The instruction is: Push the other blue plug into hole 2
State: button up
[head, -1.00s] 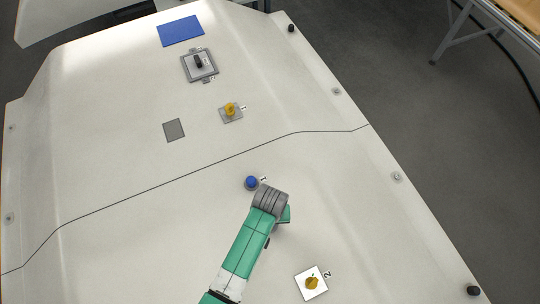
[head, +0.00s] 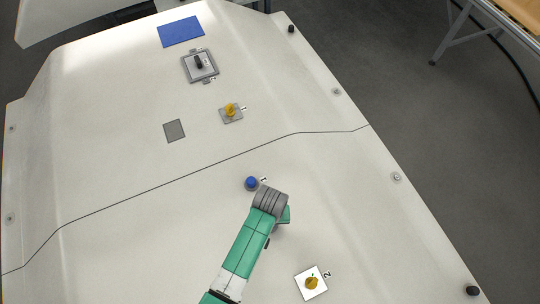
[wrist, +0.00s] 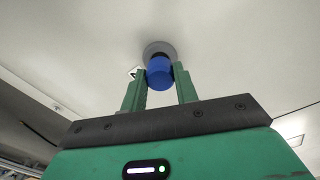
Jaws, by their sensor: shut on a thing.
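In the wrist view a blue plug (wrist: 160,72) sits between the two fingertips of my gripper (wrist: 160,78), which is shut on it. The plug's far end is at a grey round fitting (wrist: 158,48) in the pale panel. How deep it sits I cannot tell. A small marked label (wrist: 133,73) lies beside it, partly behind a finger. In the head view a blue plug (head: 251,183) stands in a round fitting beside a label, just left of my arm's end, with no fingers visible at it. My fingers and what they hold are hidden there by my arm.
A yellow knob (head: 312,284) on a white plate stands at the lower right, marked 2. Another yellow knob (head: 230,109), a black knob (head: 199,62), a grey square (head: 174,130) and a blue rectangle (head: 181,31) are farther back. The panel's left middle is clear.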

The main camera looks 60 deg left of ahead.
jog(key=shift+f+b, duration=0.65)
jog(key=shift+f, duration=0.4)
jog(key=o, duration=1)
jog(key=shift+r, duration=0.1)
notch_tip(320, 180, up, 8)
jog(key=shift+f, duration=0.15)
